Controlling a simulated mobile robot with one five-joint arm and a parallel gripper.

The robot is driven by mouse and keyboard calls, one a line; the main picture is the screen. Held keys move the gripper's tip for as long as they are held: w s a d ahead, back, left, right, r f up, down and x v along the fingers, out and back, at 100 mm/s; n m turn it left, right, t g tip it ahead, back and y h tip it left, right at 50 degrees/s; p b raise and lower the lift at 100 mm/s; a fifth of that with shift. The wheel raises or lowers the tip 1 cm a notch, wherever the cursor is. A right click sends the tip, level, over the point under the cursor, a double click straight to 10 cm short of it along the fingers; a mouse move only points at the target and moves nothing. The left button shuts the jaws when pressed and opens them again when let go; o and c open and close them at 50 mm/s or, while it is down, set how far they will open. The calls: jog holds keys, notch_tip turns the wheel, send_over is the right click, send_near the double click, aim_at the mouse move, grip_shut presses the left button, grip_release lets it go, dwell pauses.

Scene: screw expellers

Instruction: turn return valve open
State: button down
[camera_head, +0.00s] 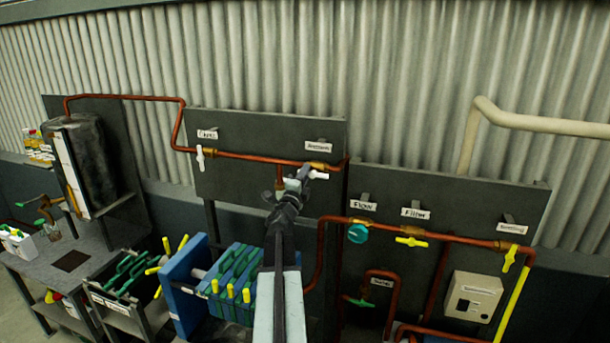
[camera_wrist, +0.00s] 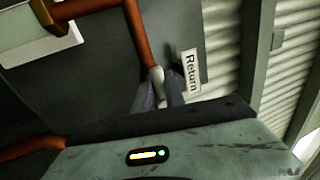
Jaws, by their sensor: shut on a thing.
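The return valve has a white handle (camera_head: 319,175) at the right end of the upper copper pipe, below a small white label on the dark panel. In the wrist view the label (camera_wrist: 191,72) reads "Return", and the white handle (camera_wrist: 156,74) lies between my fingertips. My gripper (camera_wrist: 158,92) is shut on the handle. In the head view my gripper (camera_head: 298,183) reaches up to the valve and hides part of it. The handle's exact angle to the pipe is hard to tell.
Another white valve handle (camera_head: 200,158) hangs down at the left of the same pipe. A lower right panel carries a teal knob (camera_head: 358,233) and yellow handles (camera_head: 411,242). Blue and green filter plates (camera_head: 235,282) stand below my arm. Copper pipes run close around the valve.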

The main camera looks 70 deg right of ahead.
jog(key=shift+f+n, duration=0.1)
jog(key=shift+n, duration=0.3)
jog(key=c, duration=1.4)
grip_release()
jog(key=b+v, duration=0.2)
jog(key=v, duration=0.6)
